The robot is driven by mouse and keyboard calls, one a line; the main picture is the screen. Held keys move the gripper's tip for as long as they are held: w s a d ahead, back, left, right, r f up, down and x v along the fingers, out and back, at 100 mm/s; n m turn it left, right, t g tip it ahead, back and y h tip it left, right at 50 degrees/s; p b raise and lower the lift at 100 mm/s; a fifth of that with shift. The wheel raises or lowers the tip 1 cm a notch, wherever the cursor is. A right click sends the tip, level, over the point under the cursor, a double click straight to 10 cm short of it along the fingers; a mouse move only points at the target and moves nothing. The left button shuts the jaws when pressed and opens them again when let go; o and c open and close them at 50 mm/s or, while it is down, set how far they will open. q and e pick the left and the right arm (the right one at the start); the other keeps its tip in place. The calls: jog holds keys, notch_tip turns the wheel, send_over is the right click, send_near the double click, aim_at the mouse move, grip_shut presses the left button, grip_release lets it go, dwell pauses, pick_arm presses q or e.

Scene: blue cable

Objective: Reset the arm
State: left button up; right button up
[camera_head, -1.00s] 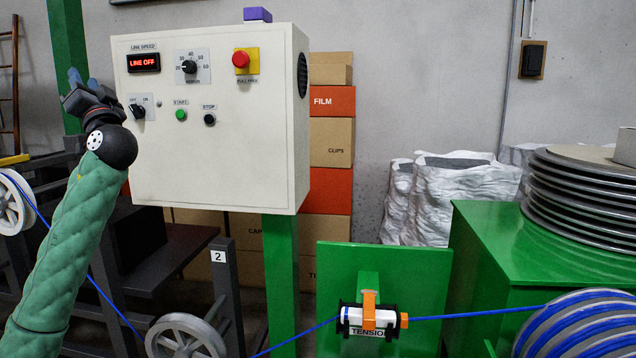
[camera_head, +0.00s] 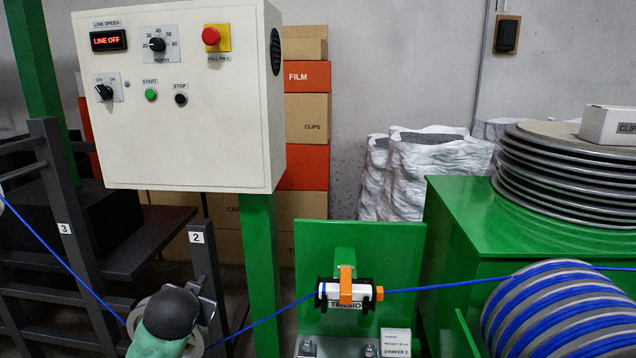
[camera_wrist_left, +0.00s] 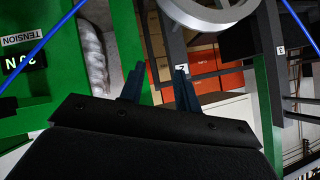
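My left gripper (camera_head: 207,303) is low in the head view, below the white control box, in front of a grey pulley wheel. In the left wrist view its two dark fingers (camera_wrist_left: 158,82) stand apart with nothing between them. The blue cable (camera_head: 262,322) runs behind my left wrist, through the tension unit (camera_head: 345,292) and on to the striped spool (camera_head: 560,315). The control box (camera_head: 185,110) reads LINE OFF. My right gripper is in neither view.
A green post (camera_head: 260,265) carries the control box. Dark frames (camera_head: 90,240) stand at the left, and a green cabinet (camera_head: 465,225) with stacked discs (camera_head: 560,170) is at the right. Cartons (camera_head: 305,120) and white sacks (camera_head: 425,175) stand at the wall.

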pick_arm(q)
jog(key=s+d+f+g+h, duration=0.1)
jog(key=s+d+f+g, duration=0.2)
jog(key=s+f, duration=0.7)
jog(key=s+d+f+g+h+p, duration=0.1)
jog(key=s+d+f+g, duration=0.2)
jog(key=s+d+f, duration=0.3)
jog(key=s+d+f+g+h+p, duration=0.1)
jog(key=s+d+f, duration=0.3)
jog(key=s+f, duration=0.9)
jog(key=s+g+h, duration=0.1)
jog(key=s, duration=0.7)
jog(key=shift+s+d+f+n+g, duration=0.3)
jog(key=shift+s+d+f+g, duration=0.1)
